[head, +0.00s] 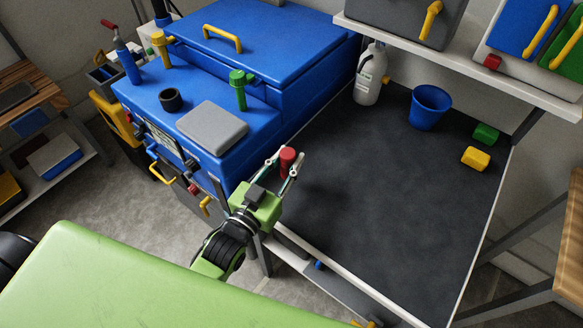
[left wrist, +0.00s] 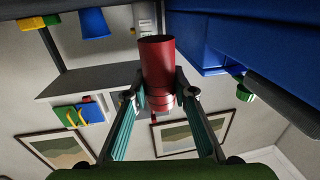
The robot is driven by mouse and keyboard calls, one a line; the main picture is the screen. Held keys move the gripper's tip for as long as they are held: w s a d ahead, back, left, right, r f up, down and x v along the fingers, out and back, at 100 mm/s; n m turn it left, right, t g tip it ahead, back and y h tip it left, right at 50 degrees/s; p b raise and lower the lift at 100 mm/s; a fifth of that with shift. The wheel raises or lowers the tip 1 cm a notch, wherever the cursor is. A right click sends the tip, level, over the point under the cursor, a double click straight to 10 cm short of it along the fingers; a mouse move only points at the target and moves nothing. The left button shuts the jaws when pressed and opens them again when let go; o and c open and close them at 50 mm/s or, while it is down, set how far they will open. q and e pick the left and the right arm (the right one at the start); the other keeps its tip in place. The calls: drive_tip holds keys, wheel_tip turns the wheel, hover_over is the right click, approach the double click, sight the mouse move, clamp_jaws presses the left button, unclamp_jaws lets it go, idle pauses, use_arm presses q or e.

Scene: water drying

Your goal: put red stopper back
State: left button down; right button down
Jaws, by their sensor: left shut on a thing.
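My left gripper (head: 287,163) is shut on the red stopper (head: 288,153), holding it upright near the front right corner of the blue machine. In the left wrist view the red stopper (left wrist: 157,62) shows as a red cylinder clamped between the two fingers (left wrist: 160,97). On top of the blue machine (head: 145,90) stands a black round collar (head: 171,99) with nothing in it. A yellow stopper (head: 160,48) and a green stopper (head: 239,90) stand on the same top. My right gripper is not in view.
A grey pad (head: 212,127) lies on the machine's top between the collar and the gripper. The dark worktop (head: 390,200) is mostly clear. A white bottle (head: 369,75), a blue cup (head: 430,106) and green and yellow blocks (head: 475,159) stand at its back.

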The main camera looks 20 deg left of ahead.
sight(285, 178)
use_arm(q)
drive_tip(key=shift+w+d+f, duration=0.15)
drive_tip(key=shift+w+f, duration=0.3)
drive_tip(key=shift+f, duration=0.1)
drive_tip(key=f, duration=0.3)
drive_tip(key=shift+w+d+f, duration=0.1)
drive_tip(key=shift+w, duration=0.1)
drive_tip(key=shift+f, duration=0.2)
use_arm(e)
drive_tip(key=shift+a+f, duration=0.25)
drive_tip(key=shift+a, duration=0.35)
use_arm(q)
drive_tip(key=shift+f+b, duration=0.15)
drive_tip(key=shift+b, duration=0.15)
drive_tip(key=c, duration=1.7)
unclamp_jaws()
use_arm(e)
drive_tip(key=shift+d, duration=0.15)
use_arm(q)
drive_tip(key=shift+s, duration=0.15)
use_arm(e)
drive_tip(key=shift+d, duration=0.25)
